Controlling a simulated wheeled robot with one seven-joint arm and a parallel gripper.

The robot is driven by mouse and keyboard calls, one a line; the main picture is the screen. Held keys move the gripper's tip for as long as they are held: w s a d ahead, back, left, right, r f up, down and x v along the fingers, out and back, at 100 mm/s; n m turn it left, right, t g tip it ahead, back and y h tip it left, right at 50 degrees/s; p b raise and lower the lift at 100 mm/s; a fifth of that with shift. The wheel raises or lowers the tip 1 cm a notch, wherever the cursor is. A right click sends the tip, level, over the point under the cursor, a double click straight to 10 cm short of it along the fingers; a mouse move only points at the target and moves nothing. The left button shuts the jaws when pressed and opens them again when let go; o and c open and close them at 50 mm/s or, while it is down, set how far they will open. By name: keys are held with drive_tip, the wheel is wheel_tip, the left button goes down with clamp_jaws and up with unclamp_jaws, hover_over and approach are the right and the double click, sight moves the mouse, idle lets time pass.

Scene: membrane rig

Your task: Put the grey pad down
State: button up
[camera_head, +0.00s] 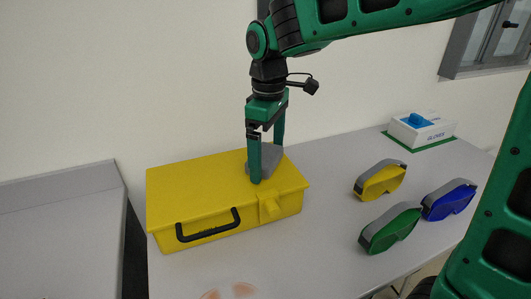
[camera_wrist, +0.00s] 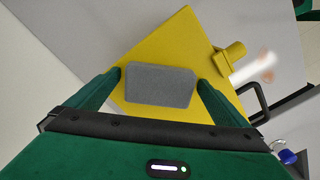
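The grey pad (camera_head: 266,160) lies on the lid of the yellow case, toward its back right part. In the wrist view the pad (camera_wrist: 161,86) is a flat grey block with rounded corners, over the yellow case. My gripper (camera_head: 267,162) points down at the pad, one finger on either side, tips low near the lid. In the wrist view the fingers of my gripper (camera_wrist: 160,76) stand apart, with narrow yellow gaps between them and the pad's ends. The front finger hides part of the pad in the head view.
The yellow case (camera_head: 200,191) has a black handle and stands on the grey table (camera_head: 315,250). Yellow goggles (camera_head: 380,181), green goggles (camera_head: 390,228) and blue goggles (camera_head: 448,200) lie to its right. A glove box (camera_head: 421,131) stands at the back. A wall is behind.

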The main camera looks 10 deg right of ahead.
sight(268, 154)
drive_tip(key=shift+r, duration=0.1)
wheel_tip(268, 154, up, 13)
idle(0.6)
